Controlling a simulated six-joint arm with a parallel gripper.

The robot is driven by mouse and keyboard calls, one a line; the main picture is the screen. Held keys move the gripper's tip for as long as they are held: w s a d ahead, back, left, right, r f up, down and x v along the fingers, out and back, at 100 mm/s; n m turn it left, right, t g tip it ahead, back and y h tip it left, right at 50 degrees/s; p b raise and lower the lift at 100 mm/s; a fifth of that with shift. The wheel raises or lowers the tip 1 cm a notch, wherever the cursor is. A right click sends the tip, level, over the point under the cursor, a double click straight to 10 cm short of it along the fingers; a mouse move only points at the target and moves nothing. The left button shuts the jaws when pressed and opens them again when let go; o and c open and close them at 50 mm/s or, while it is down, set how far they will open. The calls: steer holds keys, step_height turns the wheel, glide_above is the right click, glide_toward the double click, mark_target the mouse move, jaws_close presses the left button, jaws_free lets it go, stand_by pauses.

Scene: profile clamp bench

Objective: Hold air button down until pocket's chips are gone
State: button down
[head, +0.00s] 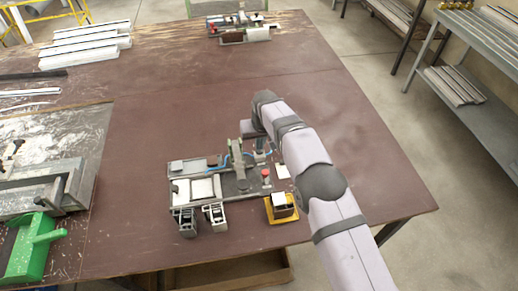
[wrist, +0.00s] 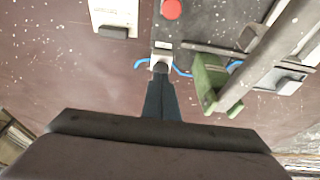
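The clamp fixture (head: 236,184) stands on the brown table in the head view. My gripper (wrist: 160,68) points down, its dark fingers together and nothing visible between them. In the wrist view its tips are over a small light-grey block (wrist: 161,54) with a blue hose (wrist: 142,62) running to it, which looks like the air button. The tips cover part of the block, and I cannot tell whether they press it. A red button (wrist: 171,9) sits farther up; it also shows in the head view (head: 266,172). Pale chips (wrist: 213,28) speckle the fixture's dark plate. I cannot make out the pocket clearly.
A green part (wrist: 208,82) and a grey bar stand right of my fingers in the wrist view. A yellow holder (head: 282,212) with a white-topped block and two dark profile pieces (head: 185,222) stand at the fixture's front.

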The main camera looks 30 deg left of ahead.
steer(key=shift+r+p, duration=1.1)
steer(key=shift+r, duration=1.15)
steer(key=shift+w+d+r, duration=0.1)
steer(key=shift+w+d, duration=0.1)
steer(key=w+d+r+m+h, duration=0.1)
steer(key=w+d+r, duration=0.1)
steer(key=d, duration=0.5)
steer(key=w+d+r+m, duration=0.1)
steer(key=w+d+r, duration=0.2)
steer(key=d, duration=0.4)
steer(key=s+d+r+m, duration=0.1)
steer(key=s+d, duration=0.1)
steer(key=d, duration=0.6)
steer(key=s+d+r+m, duration=0.2)
steer(key=d, duration=0.7)
steer(key=s+d+f+m+g+h, duration=0.1)
steer(key=s+d+m, duration=0.3)
steer(key=s+d, duration=1.5)
steer(key=s+g, duration=0.1)
steer(key=s, duration=0.2)
steer(key=shift+d+f, duration=0.3)
